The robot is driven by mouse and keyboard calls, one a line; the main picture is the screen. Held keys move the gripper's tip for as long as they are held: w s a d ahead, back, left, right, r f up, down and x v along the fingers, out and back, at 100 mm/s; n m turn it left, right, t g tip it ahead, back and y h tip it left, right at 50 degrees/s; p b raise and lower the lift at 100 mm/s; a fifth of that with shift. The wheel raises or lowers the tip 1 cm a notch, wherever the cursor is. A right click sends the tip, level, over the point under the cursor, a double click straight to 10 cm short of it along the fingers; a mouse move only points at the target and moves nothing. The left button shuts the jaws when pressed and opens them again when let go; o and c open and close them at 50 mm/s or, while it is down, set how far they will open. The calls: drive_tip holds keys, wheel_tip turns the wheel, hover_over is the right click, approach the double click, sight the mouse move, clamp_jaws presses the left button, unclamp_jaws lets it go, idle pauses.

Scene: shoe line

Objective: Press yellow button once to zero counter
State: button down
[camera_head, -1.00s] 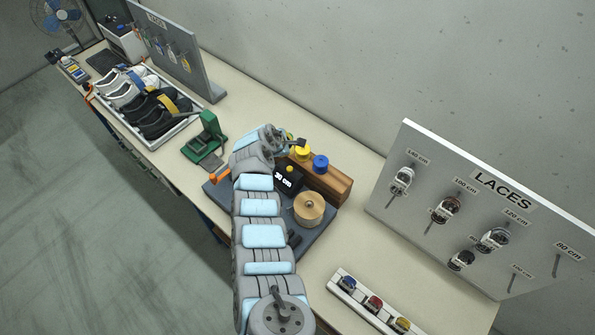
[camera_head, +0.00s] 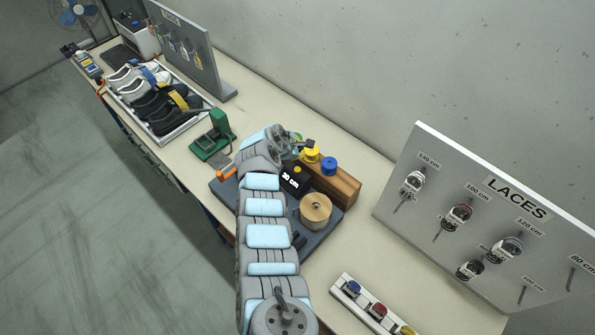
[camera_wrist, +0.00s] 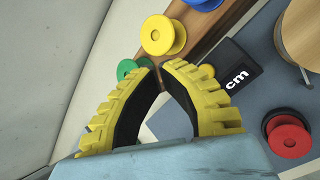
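The black counter box (camera_head: 294,182) reads "30 cm" and stands on the grey-blue base board (camera_head: 322,234). The yellow button (camera_head: 297,169) is on its top. In the wrist view the counter box (camera_wrist: 234,68) is right of my fingers, and the yellow button (camera_wrist: 207,70) shows partly behind the right finger. My gripper (camera_wrist: 162,65) has yellow ribbed fingers with black inner faces. Their tips come together with nothing between them. The tips appear beside the button in the picture; contact is not visible. In the head view my arm's end hides the gripper's fingers.
A wooden block (camera_head: 335,186) holds yellow (camera_head: 310,155), blue (camera_head: 329,166) and green spools behind the counter. A tan spool (camera_head: 315,209) stands close in front. A red spool (camera_wrist: 288,136) shows in the wrist view. A green device (camera_head: 213,138) is left; the lace board (camera_head: 480,220) is right.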

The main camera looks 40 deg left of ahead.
wheel_tip(320, 180, down, 5)
drive_tip(key=b, duration=0.4)
drive_tip(key=shift+r, duration=0.15)
drive_tip(key=shift+f+b, duration=0.7)
drive_tip(key=shift+f, duration=0.45)
drive_tip(key=shift+f, duration=0.9)
idle(1.0)
drive_tip(key=shift+r, duration=0.1)
drive_tip(key=shift+r+p, duration=0.8)
wheel_tip(320, 180, up, 5)
drive_tip(key=p, duration=0.5)
drive_tip(key=shift+r, duration=0.1)
drive_tip(key=shift+f, duration=0.2)
idle(0.9)
